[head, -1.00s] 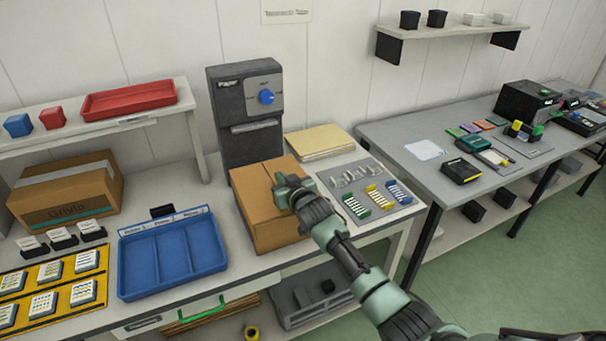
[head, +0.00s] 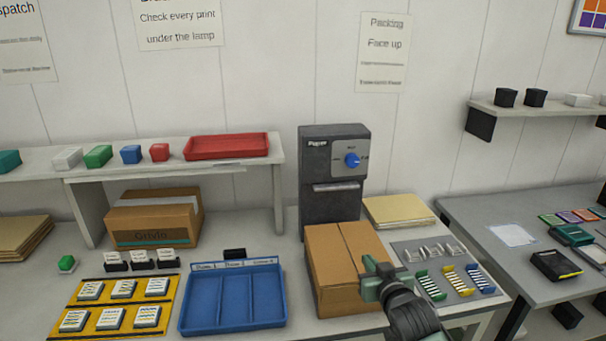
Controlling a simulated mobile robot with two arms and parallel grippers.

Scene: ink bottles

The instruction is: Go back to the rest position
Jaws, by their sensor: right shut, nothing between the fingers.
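My right gripper (head: 374,280) is in the lower right of the head view, at the right front of a closed brown cardboard box (head: 335,255). It covers part of that box's right side. The gripper is shut with nothing held in it. I cannot tell whether it touches the box. My left gripper is not in view.
A blue tray (head: 195,318) and a yellow board (head: 120,319) with several printed blocks lie left of the box. A dark machine (head: 330,205) with a blue knob stands behind it. Several coloured racks (head: 456,281) lie to the right, close to my right arm.

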